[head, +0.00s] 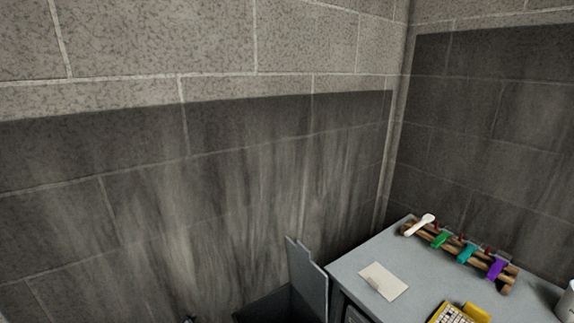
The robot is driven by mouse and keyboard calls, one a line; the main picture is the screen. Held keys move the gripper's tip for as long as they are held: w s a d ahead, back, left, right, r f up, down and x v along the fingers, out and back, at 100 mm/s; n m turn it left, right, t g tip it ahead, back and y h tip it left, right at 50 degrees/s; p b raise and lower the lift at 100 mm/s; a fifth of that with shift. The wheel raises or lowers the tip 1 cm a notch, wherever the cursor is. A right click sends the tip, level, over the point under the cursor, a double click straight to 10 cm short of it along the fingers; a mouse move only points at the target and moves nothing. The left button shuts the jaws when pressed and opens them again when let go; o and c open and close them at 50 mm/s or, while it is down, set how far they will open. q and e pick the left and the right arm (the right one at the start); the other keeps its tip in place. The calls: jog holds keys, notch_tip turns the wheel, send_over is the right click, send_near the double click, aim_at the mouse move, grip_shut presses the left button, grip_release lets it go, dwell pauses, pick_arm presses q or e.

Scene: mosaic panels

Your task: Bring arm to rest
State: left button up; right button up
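Neither of my grippers can be made out in the head view. A tiny dark tip pokes up at the bottom edge, left of centre, too small to identify. I cannot see any arm of mine clearly.
A grey table (351,269) stands at the lower right by the wall corner. On it are a wooden rack (484,263) with coloured-handled tools, a pale sheet (384,281), a yellow item (450,314) and a white container (567,302). A grey upright panel (307,279) adjoins its left side.

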pick_arm(q)
jog(key=s+a+f+n+g+h, duration=0.1)
jog(key=s+f+n+g, duration=0.15)
jog(key=s, duration=0.45)
jog(key=s+a+f+n+g, duration=0.1)
jog(key=s+f+g, duration=0.15)
jog(key=s, duration=0.55)
notch_tip(320, 180, down, 33)
jog(key=s+g, duration=0.2)
jog(key=s, duration=0.1)
jog(key=s+a+f, duration=0.1)
jog(key=s+f, duration=0.8)
jog(key=s, duration=0.1)
jog(key=s+a+f+g, duration=0.1)
jog(key=s+a+f, duration=0.1)
jog(key=s+f, duration=0.8)
jog(key=shift+s+a+m, duration=0.3)
jog(key=shift+s+m, duration=0.15)
jog(key=shift+s, duration=0.25)
